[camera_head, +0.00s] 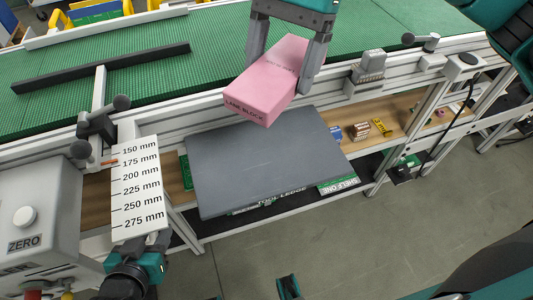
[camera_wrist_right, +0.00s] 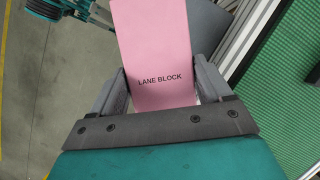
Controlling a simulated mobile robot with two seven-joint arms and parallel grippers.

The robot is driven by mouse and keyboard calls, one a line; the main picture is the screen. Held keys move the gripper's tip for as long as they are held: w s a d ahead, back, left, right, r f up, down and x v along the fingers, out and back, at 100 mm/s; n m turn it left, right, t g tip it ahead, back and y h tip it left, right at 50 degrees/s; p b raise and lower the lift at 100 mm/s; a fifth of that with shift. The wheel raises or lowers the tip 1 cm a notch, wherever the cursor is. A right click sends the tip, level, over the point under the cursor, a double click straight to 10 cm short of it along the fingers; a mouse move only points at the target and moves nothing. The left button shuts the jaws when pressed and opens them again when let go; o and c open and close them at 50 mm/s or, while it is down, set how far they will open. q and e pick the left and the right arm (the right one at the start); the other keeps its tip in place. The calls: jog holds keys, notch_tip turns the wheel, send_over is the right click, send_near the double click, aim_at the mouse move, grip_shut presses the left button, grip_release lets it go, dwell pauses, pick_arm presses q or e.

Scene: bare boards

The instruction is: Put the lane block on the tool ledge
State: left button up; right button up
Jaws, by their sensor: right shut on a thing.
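The lane block (camera_head: 268,82) is a pink box with its name printed on it. My right gripper (camera_head: 288,75) is shut on it, with one grey finger on each side, and holds it tilted above the back edge of the tool ledge. In the right wrist view the lane block (camera_wrist_right: 158,50) sits between the fingers of my right gripper (camera_wrist_right: 160,90). The tool ledge (camera_head: 262,165) is a flat, bare dark grey plate with a partly hidden label on its front edge. What looks like my left gripper (camera_head: 158,248) is at the lower left; its fingers are unclear.
A green conveyor (camera_head: 150,75) with metal rails runs behind the ledge. A white millimetre scale (camera_head: 138,190) and a grey ZERO box (camera_head: 35,215) stand to the left. A wooden shelf (camera_head: 400,125) with small items lies to the right. Open floor is in front.

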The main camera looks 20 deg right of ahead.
jog(key=r+m, duration=0.1)
jog(key=s+a+m+t, duration=0.1)
jog(key=m, duration=0.1)
jog(key=r+m, duration=0.1)
jog(key=m, duration=0.1)
jog(key=shift+s+a+r+t+y, duration=0.15)
jog(key=shift+a+r+t+y, duration=0.15)
jog(key=shift+y, duration=0.1)
jog(key=shift+s+a+r+m+t, duration=0.15)
jog(key=shift+r+m+t, duration=0.1)
jog(key=shift+m, duration=0.35)
jog(key=shift+s+a+r+m+t, duration=0.1)
jog(key=shift+r+m+t, duration=0.15)
jog(key=shift+m, duration=0.35)
jog(key=shift+f, duration=0.3)
jog(key=b, duration=0.2)
send_over(262, 161)
jog(key=d, duration=0.2)
jog(key=f, duration=1.4)
jog(key=shift+a+f, duration=0.25)
jog(key=shift+f, duration=0.05)
notch_tip(262, 161, down, 4)
jog(key=shift+f, duration=0.25)
pick_arm(q)
jog(key=shift+d+f, duration=0.2)
jog(key=shift+f, duration=0.55)
